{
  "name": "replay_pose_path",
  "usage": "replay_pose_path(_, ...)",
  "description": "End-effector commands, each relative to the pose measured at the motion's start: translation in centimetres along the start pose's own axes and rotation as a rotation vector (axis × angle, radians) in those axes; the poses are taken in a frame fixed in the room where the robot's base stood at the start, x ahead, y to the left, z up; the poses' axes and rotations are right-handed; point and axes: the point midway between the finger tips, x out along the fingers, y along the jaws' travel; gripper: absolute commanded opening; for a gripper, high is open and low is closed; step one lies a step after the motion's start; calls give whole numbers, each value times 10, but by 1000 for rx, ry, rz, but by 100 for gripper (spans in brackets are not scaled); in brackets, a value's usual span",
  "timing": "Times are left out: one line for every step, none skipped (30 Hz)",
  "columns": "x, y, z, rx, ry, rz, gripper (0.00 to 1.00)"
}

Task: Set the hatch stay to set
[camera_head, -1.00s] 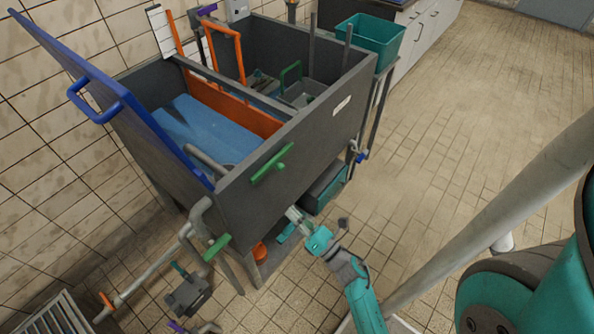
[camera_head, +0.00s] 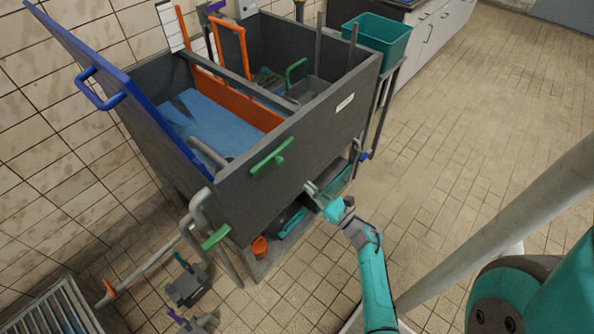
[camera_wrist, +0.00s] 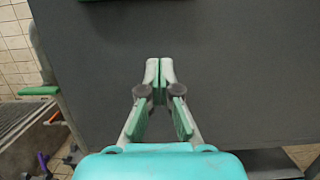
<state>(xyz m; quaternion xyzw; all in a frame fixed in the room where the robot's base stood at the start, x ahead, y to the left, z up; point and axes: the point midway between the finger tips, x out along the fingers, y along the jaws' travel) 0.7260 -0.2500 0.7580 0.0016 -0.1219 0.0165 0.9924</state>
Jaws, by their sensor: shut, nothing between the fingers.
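A green handle (camera_head: 272,157) is mounted on the front wall of the dark grey tank (camera_head: 330,125); I cannot tell for sure whether it is the hatch stay. A blue hatch lid (camera_head: 110,75) with a blue handle stands tilted open on the tank's left side. My gripper (camera_head: 310,187) is in front of the tank wall, below and right of the green handle, apart from it. In the wrist view my gripper (camera_wrist: 160,68) has its fingertips together and empty, facing the grey wall. A bit of green shows at that view's top edge.
A pipe with a green lever (camera_head: 215,237) runs at the tank's lower left corner. A teal bin (camera_head: 378,42) stands behind the tank. An orange bucket (camera_head: 260,246) sits beneath it. The tiled floor to the right (camera_head: 470,130) is clear.

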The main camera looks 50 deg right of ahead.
Motion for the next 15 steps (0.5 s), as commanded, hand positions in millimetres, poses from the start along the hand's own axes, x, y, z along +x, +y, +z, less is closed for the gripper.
replay_pose_path(5, 0, 0, 0, -1, 3, 0)
replay_pose_path(9, 1, 1, 0, -2, 4, 0)
replay_pose_path(14, 1, 1, 0, -2, 5, 0)
replay_pose_path(19, 1, 1, 0, -2, 4, 0)
replay_pose_path(24, 2, 1, 0, -2, 6, 0)
replay_pose_path(31, 1, 0, 0, -1, 5, 0)
replay_pose_path(37, 1, 0, 0, -1, 5, 0)
replay_pose_path(43, 1, 0, 0, -2, 6, 0)
replay_pose_path(50, 1, 0, 1, -1, 5, 0)
replay_pose_path(56, 2, 0, 1, -2, 6, 0)
replay_pose_path(62, 1, 1, 1, -2, 5, 0)
replay_pose_path(69, 1, 1, 1, -2, 5, 0)
replay_pose_path(75, 2, 1, 1, -2, 6, 0)
replay_pose_path(80, 1, 1, 1, -2, 4, 0)
replay_pose_path(88, 1, 1, 1, -2, 5, 0)
